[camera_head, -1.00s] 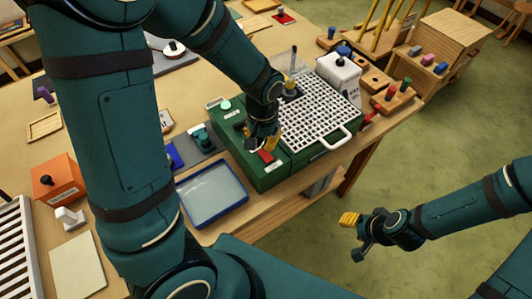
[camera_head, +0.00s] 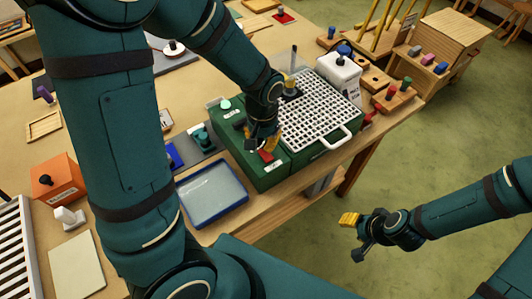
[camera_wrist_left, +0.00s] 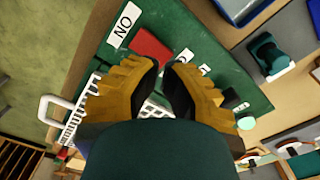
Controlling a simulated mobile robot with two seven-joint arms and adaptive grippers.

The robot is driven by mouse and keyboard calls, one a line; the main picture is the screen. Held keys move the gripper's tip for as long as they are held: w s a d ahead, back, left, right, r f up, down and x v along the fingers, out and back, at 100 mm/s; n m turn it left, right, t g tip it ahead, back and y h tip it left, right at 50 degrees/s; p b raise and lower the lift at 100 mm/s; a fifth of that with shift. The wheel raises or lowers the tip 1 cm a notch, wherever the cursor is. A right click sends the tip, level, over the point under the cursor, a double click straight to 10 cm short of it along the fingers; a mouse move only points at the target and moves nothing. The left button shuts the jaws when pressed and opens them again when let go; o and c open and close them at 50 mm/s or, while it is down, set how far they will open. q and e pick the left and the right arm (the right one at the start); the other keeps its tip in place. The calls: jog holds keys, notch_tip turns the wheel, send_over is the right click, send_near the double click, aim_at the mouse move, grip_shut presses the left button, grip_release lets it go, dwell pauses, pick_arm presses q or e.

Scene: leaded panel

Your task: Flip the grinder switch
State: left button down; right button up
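The grinder is a green box (camera_head: 222,146) with a white grid top (camera_head: 318,110), at the near right edge of the table. My left gripper (camera_head: 269,146) is just above the switch. Its yellow fingertips (camera_wrist_left: 164,65) are almost together with nothing between them, close to the red switch; contact cannot be told. My right gripper (camera_head: 350,236) hangs empty over the floor with its fingers apart.
A blue tray (camera_head: 212,220) lies left of the grinder. An orange box (camera_head: 60,180) is at the left. Green floor lies open to the right.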

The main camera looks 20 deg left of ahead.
aim_at(263, 151)
pick_arm(q)
jog(key=shift+f+b, duration=1.25)
jog(key=shift+f, duration=0.3)
dwell(0.7)
jog(key=shift+r, duration=0.15)
jog(key=shift+r+p, duration=2.8)
jog(key=shift+r, duration=0.6)
